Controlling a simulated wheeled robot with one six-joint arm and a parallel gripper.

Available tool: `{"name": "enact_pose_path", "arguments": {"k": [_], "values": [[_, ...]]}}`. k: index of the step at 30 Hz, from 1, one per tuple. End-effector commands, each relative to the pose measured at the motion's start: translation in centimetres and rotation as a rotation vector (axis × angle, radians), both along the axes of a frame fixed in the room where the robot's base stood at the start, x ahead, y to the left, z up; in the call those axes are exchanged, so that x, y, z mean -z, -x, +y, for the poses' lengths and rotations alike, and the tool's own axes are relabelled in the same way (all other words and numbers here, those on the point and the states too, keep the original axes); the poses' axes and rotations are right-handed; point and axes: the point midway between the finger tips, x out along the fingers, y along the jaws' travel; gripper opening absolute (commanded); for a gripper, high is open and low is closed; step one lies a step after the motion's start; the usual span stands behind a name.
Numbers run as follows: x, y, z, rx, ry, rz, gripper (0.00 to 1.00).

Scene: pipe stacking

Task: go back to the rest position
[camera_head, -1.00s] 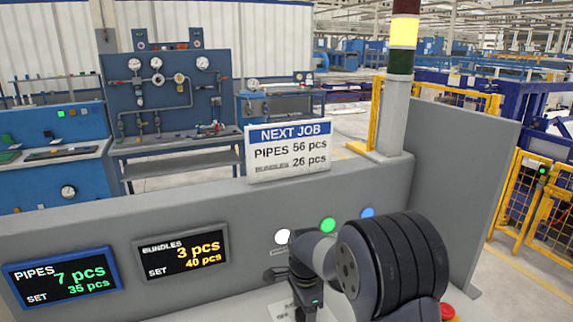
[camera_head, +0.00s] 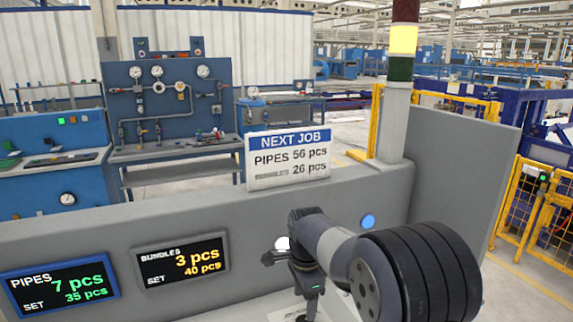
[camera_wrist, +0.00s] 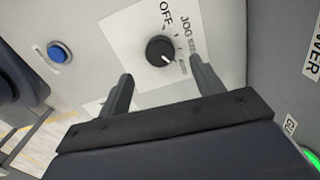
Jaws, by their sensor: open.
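My gripper (camera_wrist: 161,68) is open in the wrist view, its two dark fingers spread apart with nothing held between them. A black rotary knob (camera_wrist: 160,50) on a white plate, with the words OFF and JOG beside it, shows just beyond the fingertips. I cannot see any contact between the fingers and the knob. In the head view my arm is bent in front of the grey panel (camera_head: 60,238).
A NEXT JOB sign (camera_head: 288,158) stands on the panel's top edge. A signal tower (camera_head: 398,110) rises at the right. Two counter displays (camera_head: 182,259) are at the left.

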Motion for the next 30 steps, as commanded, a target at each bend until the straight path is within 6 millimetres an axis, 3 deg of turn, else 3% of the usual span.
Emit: {"name": "enact_pose_path", "arguments": {"k": [10,30], "values": [[7.1,0.1,0.0,-0.001,0.001,0.004,0.63],[7.0,0.1,-0.1,-0.539,-0.001,-0.001,0.63]]}}
